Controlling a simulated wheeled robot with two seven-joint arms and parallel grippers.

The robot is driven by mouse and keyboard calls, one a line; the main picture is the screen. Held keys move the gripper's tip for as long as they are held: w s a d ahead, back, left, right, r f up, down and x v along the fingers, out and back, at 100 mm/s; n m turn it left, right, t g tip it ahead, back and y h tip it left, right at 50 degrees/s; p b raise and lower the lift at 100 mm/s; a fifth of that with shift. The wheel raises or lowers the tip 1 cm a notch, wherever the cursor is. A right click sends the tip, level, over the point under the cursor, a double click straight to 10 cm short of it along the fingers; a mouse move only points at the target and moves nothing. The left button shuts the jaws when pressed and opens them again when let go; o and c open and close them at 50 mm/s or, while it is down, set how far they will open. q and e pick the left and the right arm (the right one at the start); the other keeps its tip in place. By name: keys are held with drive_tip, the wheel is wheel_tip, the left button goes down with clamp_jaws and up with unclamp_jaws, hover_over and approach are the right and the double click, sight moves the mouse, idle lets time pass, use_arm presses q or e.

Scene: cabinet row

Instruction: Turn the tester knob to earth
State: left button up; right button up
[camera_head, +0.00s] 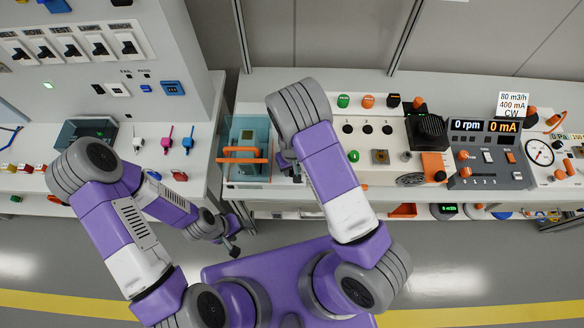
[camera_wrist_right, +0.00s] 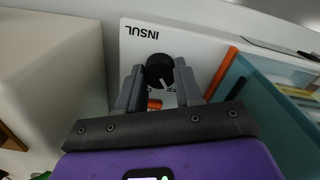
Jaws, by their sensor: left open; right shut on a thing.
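The tester, a white box (camera_wrist_right: 210,48) with an upside-down "INSUL" label, fills the middle of the right wrist view. Its round black knob (camera_wrist_right: 158,71) sits between the fingers of my right gripper (camera_wrist_right: 159,75), which is shut on it. A white pointer mark on the knob faces the picture's bottom, slightly right. The fingers and gripper body hide other labels; I cannot read an earth mark. In the head view my right gripper (camera_head: 288,165) is mostly behind its arm, which hides the tester. My left gripper (camera_head: 232,238) is open and empty, low in front of the bench.
A teal open box (camera_head: 232,172) with an orange handle (camera_head: 243,154) stands beside the tester; it also shows in the right wrist view (camera_wrist_right: 285,125). A white control panel (camera_head: 390,130) and a grey meter panel (camera_head: 487,178) lie to the right. A breaker cabinet (camera_head: 95,75) stands left.

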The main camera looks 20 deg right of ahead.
sight(292, 171)
drive_tip(key=m, duration=0.5)
drive_tip(key=shift+m+p, duration=0.5)
drive_tip(key=shift+m, duration=1.9)
drive_tip(key=o, duration=1)
drive_tip(key=shift+o, duration=0.2)
wheel_tip(292, 171, up, 8)
drive_tip(key=shift+f+p, duration=0.15)
drive_tip(key=shift+p, duration=0.3)
